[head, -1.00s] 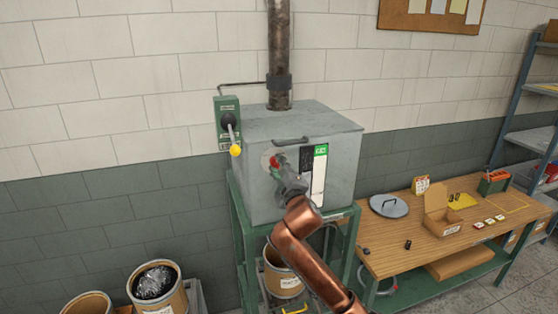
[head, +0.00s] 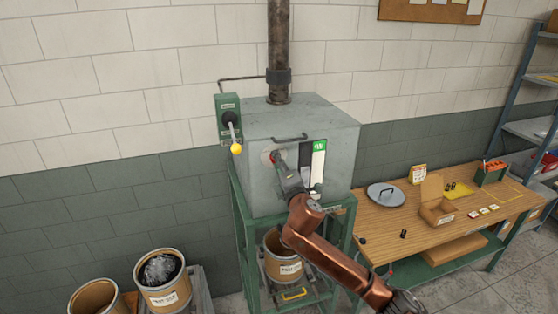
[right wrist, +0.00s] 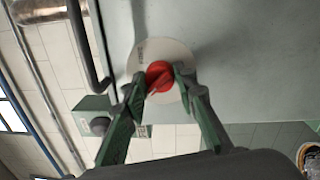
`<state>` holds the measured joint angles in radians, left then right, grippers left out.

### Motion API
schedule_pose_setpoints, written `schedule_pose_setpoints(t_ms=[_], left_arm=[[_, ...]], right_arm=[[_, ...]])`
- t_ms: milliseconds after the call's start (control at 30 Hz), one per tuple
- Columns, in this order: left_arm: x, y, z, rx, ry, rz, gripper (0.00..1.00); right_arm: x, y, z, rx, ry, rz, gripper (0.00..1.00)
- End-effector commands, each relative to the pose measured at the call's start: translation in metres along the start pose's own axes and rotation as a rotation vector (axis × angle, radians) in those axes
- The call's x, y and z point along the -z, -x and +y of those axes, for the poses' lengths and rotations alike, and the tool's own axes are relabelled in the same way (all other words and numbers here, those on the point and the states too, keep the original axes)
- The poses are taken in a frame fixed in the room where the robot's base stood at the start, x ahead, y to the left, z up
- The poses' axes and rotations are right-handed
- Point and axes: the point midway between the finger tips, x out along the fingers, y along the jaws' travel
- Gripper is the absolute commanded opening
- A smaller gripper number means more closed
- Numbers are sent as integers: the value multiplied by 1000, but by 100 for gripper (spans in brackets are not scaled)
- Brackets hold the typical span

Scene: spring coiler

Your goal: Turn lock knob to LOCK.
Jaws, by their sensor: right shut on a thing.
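The red lock knob (right wrist: 161,74) sits on a pale round plate (right wrist: 178,50) on the front of a grey metal box. Small lettering on the plate is too small to read. In the right wrist view my right gripper (right wrist: 160,80) has its green fingers on either side of the knob, shut on it. In the head view the right gripper (head: 280,165) reaches the box front from below right and hides most of the knob (head: 275,156). Which marking the knob points to cannot be told. My left gripper is not in view.
The grey box (head: 330,110) stands on a green frame (head: 240,235). A lever with a yellow ball (head: 236,148) hangs at its left. A handle (head: 290,137) juts from its front. A wooden bench (head: 380,225) stands right; drums (head: 163,297) stand lower left.

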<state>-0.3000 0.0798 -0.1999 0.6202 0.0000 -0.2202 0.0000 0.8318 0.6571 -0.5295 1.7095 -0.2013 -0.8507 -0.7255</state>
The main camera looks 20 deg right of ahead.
Motion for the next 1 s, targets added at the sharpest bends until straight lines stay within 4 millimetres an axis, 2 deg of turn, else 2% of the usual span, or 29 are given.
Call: schedule_pose_setpoints(t_ms=[467,500,733,1000], left_arm=[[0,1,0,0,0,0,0],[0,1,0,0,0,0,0],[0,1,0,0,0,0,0],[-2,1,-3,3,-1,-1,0]], right_arm=[[1,0,-3,3,15,3,2],[1,0,-3,3,15,2,29],[1,0,-2,2,13,1,44],[0,1,-1,0,12,1,44]])
